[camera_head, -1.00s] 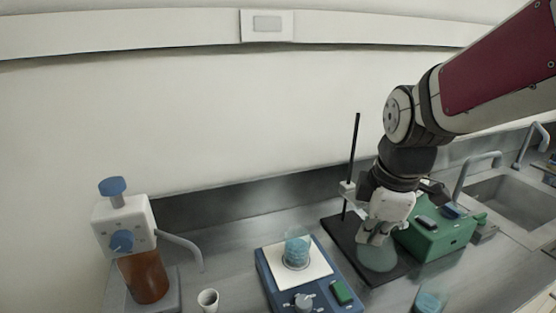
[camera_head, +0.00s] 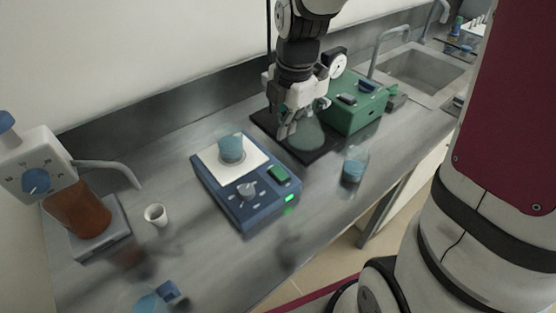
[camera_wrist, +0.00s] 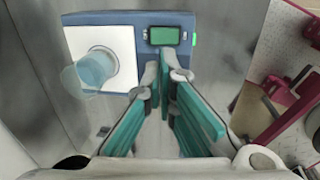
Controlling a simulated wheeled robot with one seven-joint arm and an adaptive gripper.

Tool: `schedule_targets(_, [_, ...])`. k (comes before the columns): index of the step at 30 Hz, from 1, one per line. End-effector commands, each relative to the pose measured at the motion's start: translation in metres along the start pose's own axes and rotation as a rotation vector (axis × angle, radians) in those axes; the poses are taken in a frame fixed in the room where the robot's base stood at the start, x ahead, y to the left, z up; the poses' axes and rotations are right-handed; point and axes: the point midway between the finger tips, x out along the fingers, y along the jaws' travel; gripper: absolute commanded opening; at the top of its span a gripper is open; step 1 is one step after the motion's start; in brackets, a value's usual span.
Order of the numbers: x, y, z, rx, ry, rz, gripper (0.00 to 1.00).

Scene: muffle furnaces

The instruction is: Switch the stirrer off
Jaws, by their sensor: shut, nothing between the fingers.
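The stirrer (camera_head: 232,207) is a blue box with a white top plate, a grey knob (camera_head: 246,191), a green switch (camera_head: 278,174) and a lit green lamp (camera_head: 289,198). A beaker of blue liquid (camera_head: 231,149) stands on its plate. My gripper (camera_head: 284,134) is shut and empty, appearing over the black stand base beyond the stirrer in the head view. In the wrist view my fingertips (camera_wrist: 165,56) point at the stirrer's front panel, just below the green switch (camera_wrist: 166,36) in the picture. The gap to the panel is unclear. The fingers hide the knob there.
A green box (camera_head: 355,105) is behind, with a loose blue beaker (camera_head: 354,166) in front. A white cup (camera_head: 156,214) and an amber bottle dispenser (camera_head: 80,207) stand left.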

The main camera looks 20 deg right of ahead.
Motion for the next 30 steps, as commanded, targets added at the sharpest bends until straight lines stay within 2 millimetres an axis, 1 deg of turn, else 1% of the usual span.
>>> schedule_targets(5, [0.022,-0.001,0.000,0.000,0.002,-0.004,0.00])
schedule_targets(15, [0.089,-0.001,-0.001,-0.001,0.003,-0.006,0.00])
schedule_targets(21, [0.120,-0.001,-0.001,0.000,0.002,-0.004,0.00])
schedule_targets(25, [0.131,-0.001,-0.001,0.001,0.001,-0.002,0.00])
schedule_targets(30, [0.137,0.000,0.000,0.001,0.000,0.000,0.00])
